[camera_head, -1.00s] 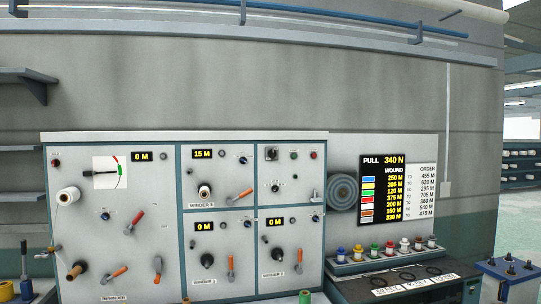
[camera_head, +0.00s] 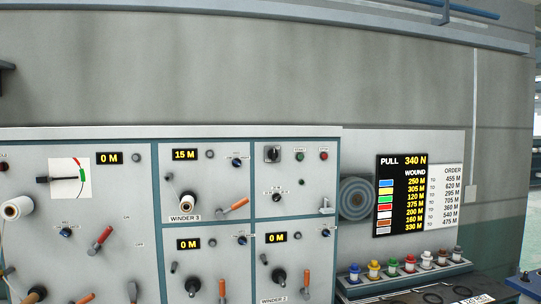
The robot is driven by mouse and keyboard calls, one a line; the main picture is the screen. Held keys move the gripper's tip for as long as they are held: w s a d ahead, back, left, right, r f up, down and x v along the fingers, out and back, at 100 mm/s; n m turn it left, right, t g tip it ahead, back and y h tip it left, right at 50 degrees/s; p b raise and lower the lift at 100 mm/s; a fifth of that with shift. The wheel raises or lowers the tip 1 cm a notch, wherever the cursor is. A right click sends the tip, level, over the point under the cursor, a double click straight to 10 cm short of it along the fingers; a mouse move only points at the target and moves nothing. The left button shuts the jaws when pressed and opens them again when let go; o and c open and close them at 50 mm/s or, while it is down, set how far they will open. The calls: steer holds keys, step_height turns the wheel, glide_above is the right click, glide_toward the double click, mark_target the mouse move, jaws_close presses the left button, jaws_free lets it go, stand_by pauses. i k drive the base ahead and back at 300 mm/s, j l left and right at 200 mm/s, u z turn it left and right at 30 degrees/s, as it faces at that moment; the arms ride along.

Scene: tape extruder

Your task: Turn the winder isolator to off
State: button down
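A grey control cabinet (camera_head: 80,134) fills the lower left, split into panels by blue-grey strips. The upper right panel has a black rotary switch on a light plate (camera_head: 272,154), a green button (camera_head: 300,156), a red button (camera_head: 324,155), a dial knob (camera_head: 277,197) and a grey handle (camera_head: 326,206) at its lower right corner. Red and orange levers sit on other panels, one beside the Winder 3 label (camera_head: 185,219). I cannot read which control is marked as the winder isolator. My gripper is not in view.
A black display (camera_head: 401,195) reads PULL 340 N, beside a white order list (camera_head: 446,200). Below it, several coloured spools stand on a dark rack (camera_head: 405,281). A round grey roll (camera_head: 356,198) is at the cabinet's right.

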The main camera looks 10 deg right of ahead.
mark_target(272, 154)
steer(key=i+l, duration=0.1)
steer(key=i, duration=0.35)
steer(key=i+l+u, duration=0.1)
steer(key=i, duration=0.4)
steer(key=i+l, duration=0.2)
steer(key=i, duration=0.25)
steer(key=i+l, duration=0.15)
steer(key=i, duration=0.35)
steer(key=k+j, duration=0.15)
steer(key=k, duration=0.4)
steer(key=k+j, duration=0.2)
steer(key=k, duration=0.4)
steer(key=i+l, duration=0.15)
steer(key=i, duration=0.35)
steer(key=i+l, duration=0.15)
steer(key=i, duration=0.4)
